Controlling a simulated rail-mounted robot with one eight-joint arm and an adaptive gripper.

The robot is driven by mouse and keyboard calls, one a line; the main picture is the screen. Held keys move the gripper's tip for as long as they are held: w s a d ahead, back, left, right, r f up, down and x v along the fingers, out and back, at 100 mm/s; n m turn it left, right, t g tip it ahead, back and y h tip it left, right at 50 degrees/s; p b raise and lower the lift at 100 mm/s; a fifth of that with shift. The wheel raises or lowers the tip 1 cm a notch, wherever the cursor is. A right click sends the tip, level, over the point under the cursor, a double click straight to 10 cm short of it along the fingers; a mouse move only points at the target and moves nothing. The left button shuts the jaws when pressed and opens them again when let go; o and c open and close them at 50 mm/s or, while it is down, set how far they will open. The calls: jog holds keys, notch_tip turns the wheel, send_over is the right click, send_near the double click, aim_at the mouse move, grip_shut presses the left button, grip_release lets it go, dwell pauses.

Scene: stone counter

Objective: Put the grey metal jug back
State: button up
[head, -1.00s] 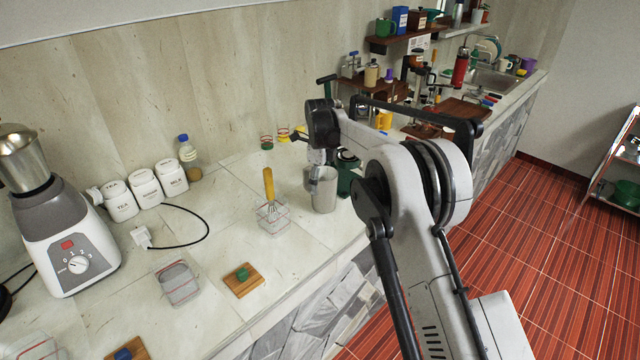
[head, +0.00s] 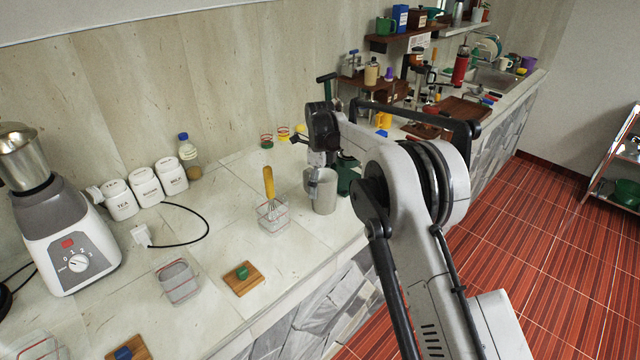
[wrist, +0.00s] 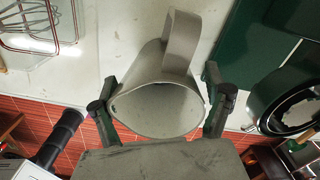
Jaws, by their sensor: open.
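The grey metal jug (head: 325,193) stands on the stone counter, beside a dark green device, in the head view. In the wrist view the jug (wrist: 158,103) shows its open mouth towards the camera, with its handle pointing to the top of the picture. My gripper (wrist: 160,112) is open, with one finger on each side of the jug's mouth. I cannot tell whether the fingers touch it. In the head view my gripper (head: 320,163) is at the jug's top and partly hides it.
The dark green device (head: 347,176) is close on the right. A wooden block (head: 243,279) lies nearer the counter's front edge. Bare counter lies between these things.

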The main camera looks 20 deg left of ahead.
notch_tip(320, 180, up, 12)
jog(key=b, duration=0.1)
jog(key=shift+r, duration=0.15)
dwell(0.3)
